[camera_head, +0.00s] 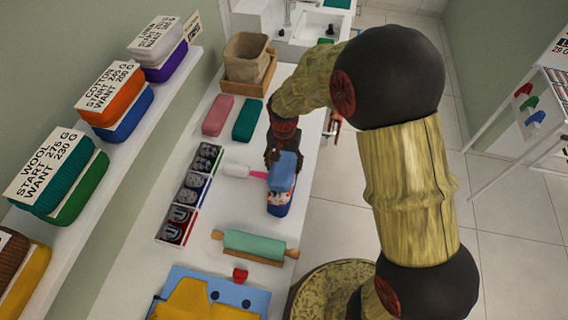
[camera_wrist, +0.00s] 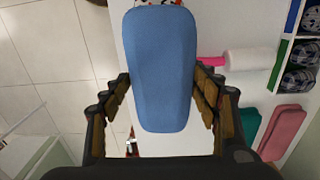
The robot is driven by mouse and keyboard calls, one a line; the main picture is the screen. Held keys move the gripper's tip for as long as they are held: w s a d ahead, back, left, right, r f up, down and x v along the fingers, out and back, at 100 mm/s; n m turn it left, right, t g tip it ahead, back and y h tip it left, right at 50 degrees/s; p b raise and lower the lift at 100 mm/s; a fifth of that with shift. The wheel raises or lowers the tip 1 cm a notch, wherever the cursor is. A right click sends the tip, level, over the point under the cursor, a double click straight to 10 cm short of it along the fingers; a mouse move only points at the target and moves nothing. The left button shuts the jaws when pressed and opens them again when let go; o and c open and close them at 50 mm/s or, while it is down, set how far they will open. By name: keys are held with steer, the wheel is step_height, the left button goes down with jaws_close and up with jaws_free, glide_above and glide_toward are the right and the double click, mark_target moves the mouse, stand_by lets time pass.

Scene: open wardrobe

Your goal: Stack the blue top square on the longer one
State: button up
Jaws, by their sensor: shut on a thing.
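A blue rounded block (camera_head: 283,172) is held in my gripper (camera_head: 273,152) over the white counter. In the wrist view the block (camera_wrist: 160,65) lies between the two brown-padded fingers of my gripper (camera_wrist: 162,98). A longer piece with a blue end and a red and white pattern (camera_head: 278,201) shows just below the block in the head view. Only a sliver of its pattern (camera_wrist: 158,2) shows at the top of the wrist view. The block hides most of it, and I cannot tell whether they touch.
A white roller with a pink handle (camera_head: 237,170) lies left of the block. Trays of dark rolled items (camera_head: 182,201) stand farther left. A rolling pin (camera_head: 254,245) lies nearer. Pink (camera_head: 217,115) and green (camera_head: 247,119) blocks lie farther back. The counter's right edge is close.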

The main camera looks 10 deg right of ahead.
steer(key=shift+f, duration=0.35)
steer(key=o, duration=0.9)
steer(key=shift+c, duration=0.3)
stand_by(0.4)
steer(key=shift+r+p, duration=3)
steer(key=shift+r, duration=1.6)
steer(key=shift+f, duration=0.1)
